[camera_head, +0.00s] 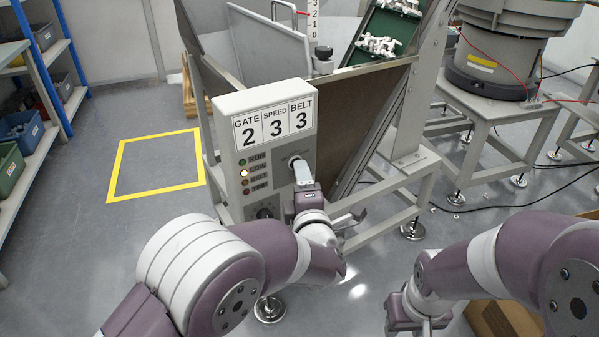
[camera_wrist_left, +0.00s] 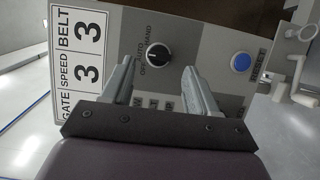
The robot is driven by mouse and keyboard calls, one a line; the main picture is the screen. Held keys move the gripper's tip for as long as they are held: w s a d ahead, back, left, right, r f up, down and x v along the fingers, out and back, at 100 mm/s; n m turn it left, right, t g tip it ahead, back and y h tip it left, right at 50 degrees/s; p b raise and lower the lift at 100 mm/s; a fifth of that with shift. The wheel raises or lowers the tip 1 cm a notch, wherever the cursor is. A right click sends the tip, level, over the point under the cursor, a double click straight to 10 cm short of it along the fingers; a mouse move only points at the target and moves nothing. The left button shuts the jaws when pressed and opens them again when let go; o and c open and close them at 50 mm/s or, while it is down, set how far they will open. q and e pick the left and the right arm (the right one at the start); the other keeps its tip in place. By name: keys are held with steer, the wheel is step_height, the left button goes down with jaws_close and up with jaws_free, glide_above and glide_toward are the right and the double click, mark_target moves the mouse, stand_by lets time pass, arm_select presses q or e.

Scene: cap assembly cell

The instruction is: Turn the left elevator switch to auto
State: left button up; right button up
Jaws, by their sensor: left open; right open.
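A grey control box (camera_head: 262,125) stands on a metal frame, with a "GATE SPEED BELT" plate reading 2 3 3. In the left wrist view its black selector knob (camera_wrist_left: 159,54) has OFF, AUTO and HAND labels beside it; I cannot tell surely which one its white mark points at. My left gripper (camera_wrist_left: 158,70) is open, with one finger to each side of the knob in that view; contact cannot be told. In the head view the left gripper (camera_head: 300,168) partly covers the switch area. My right gripper (camera_head: 408,312) is open and empty, low at the front, away from the box.
A blue button (camera_wrist_left: 241,64) marked RESET sits near the knob. Another black knob (camera_head: 265,212) is low on the box. A green-belted elevator (camera_head: 380,38) rises behind. A bowl feeder (camera_head: 498,55) stands at the right, a cardboard box (camera_head: 505,318) on the floor.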

arm_select(q)
steer(key=s+d+p, duration=0.1)
steer(key=s, duration=0.8)
steer(key=shift+s+d, duration=0.2)
steer(key=shift+d, duration=0.1)
